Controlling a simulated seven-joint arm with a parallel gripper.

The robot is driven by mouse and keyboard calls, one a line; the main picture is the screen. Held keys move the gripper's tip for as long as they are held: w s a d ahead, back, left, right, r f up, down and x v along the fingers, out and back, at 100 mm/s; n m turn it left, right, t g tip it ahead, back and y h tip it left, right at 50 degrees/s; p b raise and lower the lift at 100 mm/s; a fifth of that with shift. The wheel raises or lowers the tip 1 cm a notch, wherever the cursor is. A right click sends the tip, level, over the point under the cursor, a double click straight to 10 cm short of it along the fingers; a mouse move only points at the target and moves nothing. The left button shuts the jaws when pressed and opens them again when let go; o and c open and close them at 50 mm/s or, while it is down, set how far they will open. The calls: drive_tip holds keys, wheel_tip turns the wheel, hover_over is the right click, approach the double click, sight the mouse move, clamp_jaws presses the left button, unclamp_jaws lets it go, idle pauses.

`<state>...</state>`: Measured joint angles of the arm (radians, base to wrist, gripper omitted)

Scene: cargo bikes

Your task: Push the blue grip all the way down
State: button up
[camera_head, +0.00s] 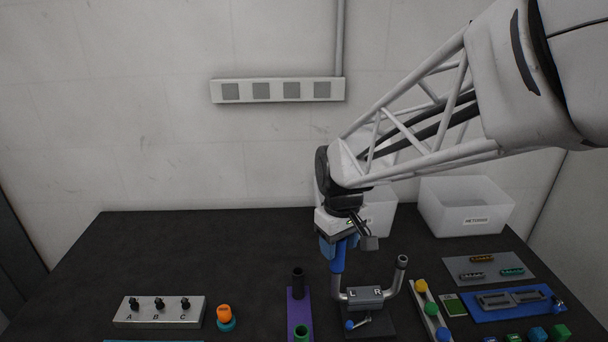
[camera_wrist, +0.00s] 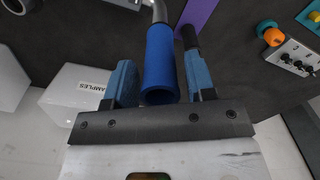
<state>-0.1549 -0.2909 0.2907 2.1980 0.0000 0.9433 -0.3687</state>
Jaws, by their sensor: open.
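The blue grip (camera_head: 338,262) sits upright on the left arm of a grey metal handlebar (camera_head: 391,285), whose middle block (camera_head: 365,294) is marked L and R. Bare metal shows below the grip. My gripper (camera_head: 338,246) is above the left arm, pointing down, and hides the grip's upper part. In the wrist view the blue grip (camera_wrist: 160,52) lies between the two blue fingers of my gripper (camera_wrist: 160,80), its hollow open end facing the camera. Dark gaps show on both sides, so the fingers look open and apart from it.
A purple plate (camera_head: 299,312) with a dark upright post (camera_head: 297,280) stands close left of the handlebar. A small blue-knobbed lever (camera_head: 357,324) is in front. Coloured balls on a strip (camera_head: 431,310) are to the right. White bins (camera_head: 466,208) stand behind. The table's far left is clear.

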sight(337, 267)
drive_tip(key=shift+c, duration=0.3)
drive_tip(key=c, duration=0.8)
drive_tip(key=shift+f, duration=3.6)
drive_tip(key=o, duration=1.1)
drive_tip(key=shift+r, duration=0.1)
drive_tip(key=shift+r, duration=3.85)
